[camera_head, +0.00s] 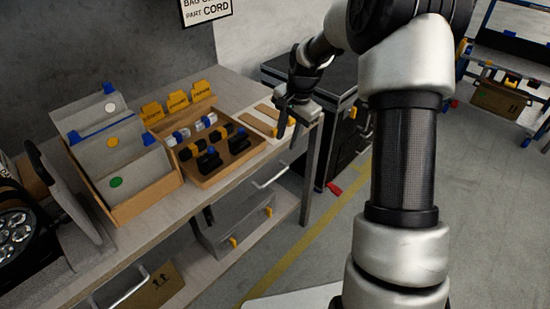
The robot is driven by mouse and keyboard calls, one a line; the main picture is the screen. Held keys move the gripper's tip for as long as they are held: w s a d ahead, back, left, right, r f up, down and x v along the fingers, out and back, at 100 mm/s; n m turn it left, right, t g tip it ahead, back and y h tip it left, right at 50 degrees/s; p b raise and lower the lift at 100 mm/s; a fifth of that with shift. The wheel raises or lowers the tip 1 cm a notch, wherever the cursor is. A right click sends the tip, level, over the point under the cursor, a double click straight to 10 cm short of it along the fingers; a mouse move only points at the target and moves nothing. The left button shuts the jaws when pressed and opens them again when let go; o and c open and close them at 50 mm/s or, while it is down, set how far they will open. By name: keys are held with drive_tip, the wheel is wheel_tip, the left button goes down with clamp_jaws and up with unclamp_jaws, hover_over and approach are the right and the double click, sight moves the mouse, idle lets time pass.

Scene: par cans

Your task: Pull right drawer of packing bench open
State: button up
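The packing bench (140,243) runs along the left side of the head view, its grey top crowded with goods. Under its front edge, toward the right end, is a silver bar handle (271,174), which appears to belong to the right drawer. I cannot tell from this angle whether that drawer is fully shut. A second bar handle (131,287) shows farther left. My gripper (284,124) is over the bench's right end, above and right of the right handle and apart from it. Its fingers point down; their gap is too small to judge.
On the bench stand a divider box (146,199), a wooden tray (237,152) of small parts and yellow-tabbed cards. A grey case (235,222) with yellow latches sits on the lower shelf. A black case (338,78) stands beyond the right end. Floor before the bench is clear.

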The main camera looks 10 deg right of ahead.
sight(278, 175)
drive_tip(key=f, duration=0.5)
drive_tip(key=w+a+f+b, duration=0.1)
drive_tip(key=f, duration=0.5)
drive_tip(key=w+a+f+b, duration=0.1)
drive_tip(key=f, duration=0.4)
drive_tip(key=shift+w+f, duration=0.25)
drive_tip(key=shift+f, duration=0.15)
clamp_jaws()
